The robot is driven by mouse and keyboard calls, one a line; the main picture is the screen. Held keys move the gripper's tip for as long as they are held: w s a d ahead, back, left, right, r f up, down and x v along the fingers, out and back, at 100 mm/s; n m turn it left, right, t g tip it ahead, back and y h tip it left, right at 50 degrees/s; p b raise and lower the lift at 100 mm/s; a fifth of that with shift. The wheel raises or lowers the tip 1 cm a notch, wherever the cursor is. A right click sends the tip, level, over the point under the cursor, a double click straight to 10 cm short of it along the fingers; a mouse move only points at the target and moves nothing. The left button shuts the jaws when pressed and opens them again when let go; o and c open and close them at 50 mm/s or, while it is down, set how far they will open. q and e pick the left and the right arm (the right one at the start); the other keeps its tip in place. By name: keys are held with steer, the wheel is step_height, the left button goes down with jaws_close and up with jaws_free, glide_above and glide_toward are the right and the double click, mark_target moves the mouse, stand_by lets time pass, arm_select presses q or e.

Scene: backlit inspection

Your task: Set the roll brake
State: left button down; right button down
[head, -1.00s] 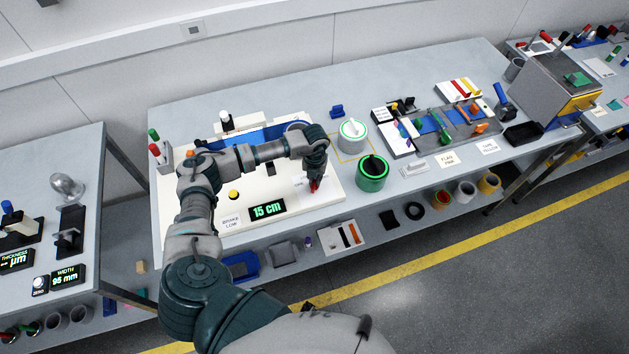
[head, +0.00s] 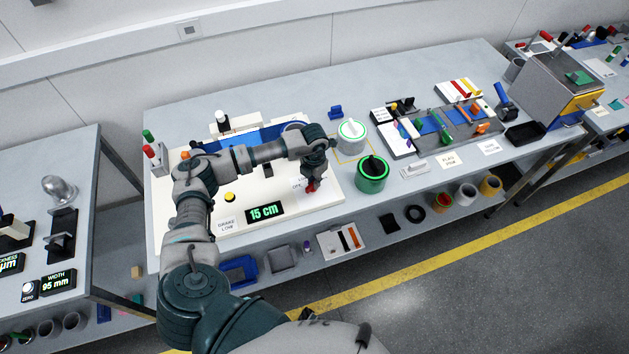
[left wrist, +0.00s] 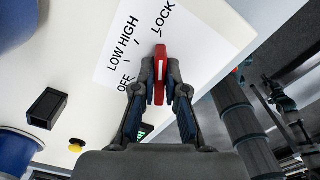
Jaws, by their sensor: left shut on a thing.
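The red brake handle (left wrist: 160,68) stands on a white label with OFF, LOW, HIGH and LOCK marks (left wrist: 146,45). My left gripper (left wrist: 160,88) is shut on the handle, one fingertip on each side. In the left wrist view the handle's far end lies near the LOCK tick; its white line runs up the picture. In the head view my left gripper (head: 312,186) is at the right front of the white panel (head: 290,213), and the handle is partly hidden. A card reading "BRAKE LOW" (head: 228,225) lies on the panel. My right gripper is not in view.
A display reading 15 cm (head: 265,211) and a yellow button (head: 230,197) are on the panel. A green canister (head: 372,175) and a white one (head: 352,136) stand just right of it. Bare table lies behind the panel.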

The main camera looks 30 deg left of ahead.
arm_select(q)
steer(key=shift+r, duration=0.1)
steer(key=c, duration=1.2)
jaws_free()
steer(key=shift+a, duration=0.1)
step_height(320, 180, up, 12)
steer(key=shift+f, duration=0.1)
